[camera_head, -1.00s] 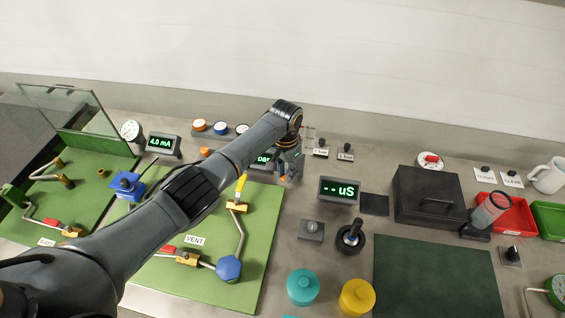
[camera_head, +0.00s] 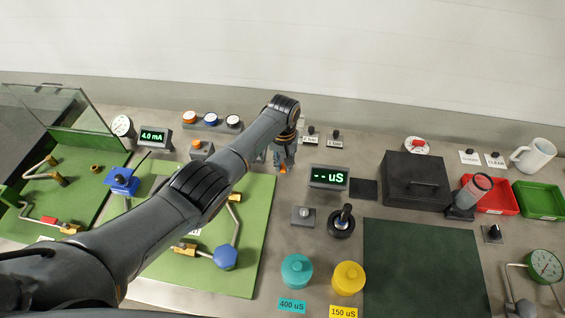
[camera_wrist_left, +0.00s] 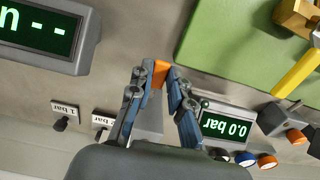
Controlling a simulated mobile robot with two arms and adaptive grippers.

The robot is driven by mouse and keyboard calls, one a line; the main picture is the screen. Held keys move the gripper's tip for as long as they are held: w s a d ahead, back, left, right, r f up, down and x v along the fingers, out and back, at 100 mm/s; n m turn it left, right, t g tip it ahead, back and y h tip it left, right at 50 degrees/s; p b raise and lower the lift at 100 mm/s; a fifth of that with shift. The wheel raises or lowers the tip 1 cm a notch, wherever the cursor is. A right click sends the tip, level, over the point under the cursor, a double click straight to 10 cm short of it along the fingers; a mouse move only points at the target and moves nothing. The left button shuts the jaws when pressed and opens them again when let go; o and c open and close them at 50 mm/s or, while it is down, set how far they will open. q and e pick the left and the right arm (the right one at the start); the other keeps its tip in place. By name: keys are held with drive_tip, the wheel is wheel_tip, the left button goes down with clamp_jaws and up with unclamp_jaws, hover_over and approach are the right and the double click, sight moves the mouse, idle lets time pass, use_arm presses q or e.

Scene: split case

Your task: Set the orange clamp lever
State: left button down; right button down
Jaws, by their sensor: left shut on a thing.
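The orange clamp lever (camera_wrist_left: 161,74) shows as a small orange block between my left fingertips in the left wrist view. My left gripper (camera_wrist_left: 160,82) is shut on it, one blue-grey finger on each side. In the head view the left gripper (camera_head: 284,163) points down at the back of the bench, just left of the "-- uS" display, with a bit of the orange lever (camera_head: 283,170) at its tips. The fingers hide most of the lever and its mount. My right gripper is not in view.
The green panel (camera_head: 256,205) with valves and pipes lies left of the gripper. The "-- uS" display (camera_head: 328,177) stands close on the right, and a "0.0 bar" display (camera_wrist_left: 227,127) sits beside the fingers. Teal (camera_head: 297,271) and yellow (camera_head: 348,279) pots stand in front.

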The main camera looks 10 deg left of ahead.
sight(284, 168)
use_arm(q)
drive_tip(key=shift+w+r, duration=0.1)
drive_tip(key=c, duration=1.2)
unclamp_jaws()
wheel_tip(284, 168, up, 12)
drive_tip(key=shift+f, duration=0.1)
